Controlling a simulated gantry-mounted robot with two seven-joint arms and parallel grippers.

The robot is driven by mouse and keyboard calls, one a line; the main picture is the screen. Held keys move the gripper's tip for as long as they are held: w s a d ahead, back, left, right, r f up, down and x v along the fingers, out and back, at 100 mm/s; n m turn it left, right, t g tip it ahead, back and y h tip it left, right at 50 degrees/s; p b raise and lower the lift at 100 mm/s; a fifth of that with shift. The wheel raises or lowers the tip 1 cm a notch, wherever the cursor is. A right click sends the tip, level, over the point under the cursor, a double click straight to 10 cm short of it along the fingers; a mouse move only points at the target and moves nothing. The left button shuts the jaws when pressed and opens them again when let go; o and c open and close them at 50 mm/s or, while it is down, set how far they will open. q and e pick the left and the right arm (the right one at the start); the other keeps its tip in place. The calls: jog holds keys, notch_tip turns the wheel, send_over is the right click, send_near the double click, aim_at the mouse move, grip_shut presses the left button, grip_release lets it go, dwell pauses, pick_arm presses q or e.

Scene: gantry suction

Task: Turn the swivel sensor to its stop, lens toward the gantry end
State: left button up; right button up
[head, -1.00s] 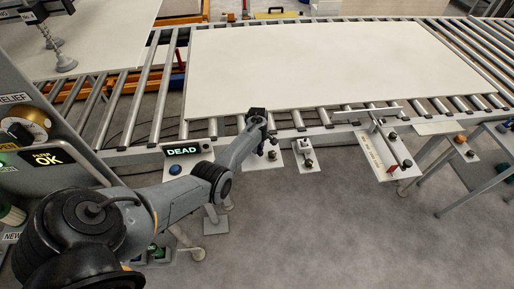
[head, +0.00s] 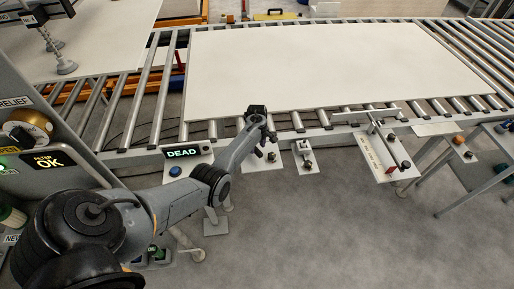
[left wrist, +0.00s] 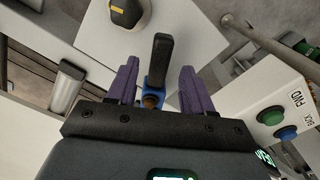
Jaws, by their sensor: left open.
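My left gripper (head: 268,140) is at the front edge of the conveyor, over a small white mounting plate. In the left wrist view, its two purple fingers (left wrist: 159,68) are apart. Between them is what looks like the swivel sensor (left wrist: 158,62), a black upright bar with a blue part and a brownish round piece at its lower end. I see a gap on each side of the bar. In the head view my gripper and arm largely hide the sensor, and I cannot tell which way its lens faces. My right gripper is not in view.
A large pale board (head: 320,65) lies on the conveyor rollers. A small bracket (head: 305,155) and a longer fixture (head: 378,152) are to the right. A black knob (left wrist: 126,10) shows in the left wrist view.

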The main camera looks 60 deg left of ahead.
pick_arm(q)
notch_tip(320, 180, up, 8)
jog(key=p, duration=0.1)
jog(key=shift+r, duration=0.15)
dwell(0.5)
